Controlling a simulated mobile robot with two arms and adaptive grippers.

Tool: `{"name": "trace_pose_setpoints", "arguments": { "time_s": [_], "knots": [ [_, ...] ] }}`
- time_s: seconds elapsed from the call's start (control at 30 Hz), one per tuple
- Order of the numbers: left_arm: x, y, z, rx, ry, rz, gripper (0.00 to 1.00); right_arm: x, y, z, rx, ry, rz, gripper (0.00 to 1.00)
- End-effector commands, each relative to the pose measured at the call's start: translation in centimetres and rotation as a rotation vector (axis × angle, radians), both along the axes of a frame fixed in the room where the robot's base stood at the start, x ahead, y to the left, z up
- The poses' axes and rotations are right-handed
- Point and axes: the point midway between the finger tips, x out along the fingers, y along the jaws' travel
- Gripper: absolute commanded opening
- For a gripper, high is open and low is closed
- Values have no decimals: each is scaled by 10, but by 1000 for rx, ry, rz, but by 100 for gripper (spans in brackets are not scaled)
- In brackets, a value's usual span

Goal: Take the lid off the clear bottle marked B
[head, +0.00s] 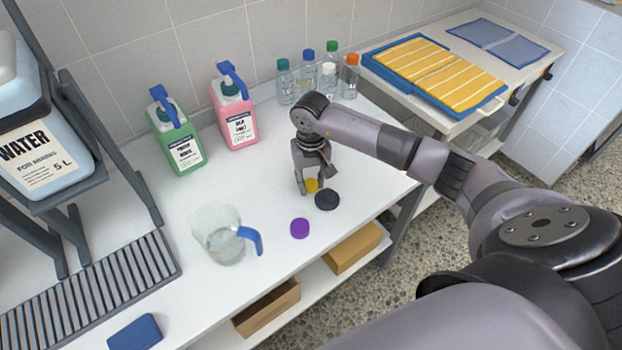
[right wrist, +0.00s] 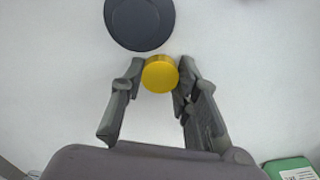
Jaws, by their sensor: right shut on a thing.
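Several small clear bottles stand together at the back of the white table, with teal (head: 283,65), blue (head: 308,55), green (head: 333,46), white (head: 328,68) and orange (head: 352,60) lids. Their marks are too small to read, so I cannot tell which is B. My right gripper (head: 309,188) is well in front of them, pointing down, shut on a yellow lid (head: 312,184). In the right wrist view the yellow lid (right wrist: 160,75) sits between the two fingertips (right wrist: 160,70), at or close to the table top. My left gripper is not in view.
A dark round lid (head: 327,200) lies beside the right gripper, and a purple lid (head: 299,228) lies nearer the front edge. A clear jug (head: 219,240) with a blue handle, a green jug (head: 176,143) and a pink jug (head: 235,118) stand to the left.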

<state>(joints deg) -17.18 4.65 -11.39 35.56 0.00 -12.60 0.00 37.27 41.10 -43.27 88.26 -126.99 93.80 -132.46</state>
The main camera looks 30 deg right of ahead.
Motion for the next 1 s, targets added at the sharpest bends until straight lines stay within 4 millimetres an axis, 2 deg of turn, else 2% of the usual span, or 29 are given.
{"name": "trace_pose_setpoints", "arguments": {
  "time_s": [0.27, 0.3, 0.57, 0.83, 0.97, 1.0],
  "knots": [
    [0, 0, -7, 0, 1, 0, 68, 0, 0, -5, -1, -1, 0, 0],
    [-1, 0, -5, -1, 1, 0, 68, 0, 0, -3, 0, -1, 0, 32],
    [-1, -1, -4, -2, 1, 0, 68, 0, 0, -3, 0, 0, 0, 49],
    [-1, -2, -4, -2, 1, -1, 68, 0, 0, -2, 0, 0, 0, 49],
    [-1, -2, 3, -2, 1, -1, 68, 0, 0, 4, 0, 1, 0, 49],
    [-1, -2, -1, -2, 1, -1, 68, 1, 0, 6, -1, -3, 0, 49]
  ]
}}
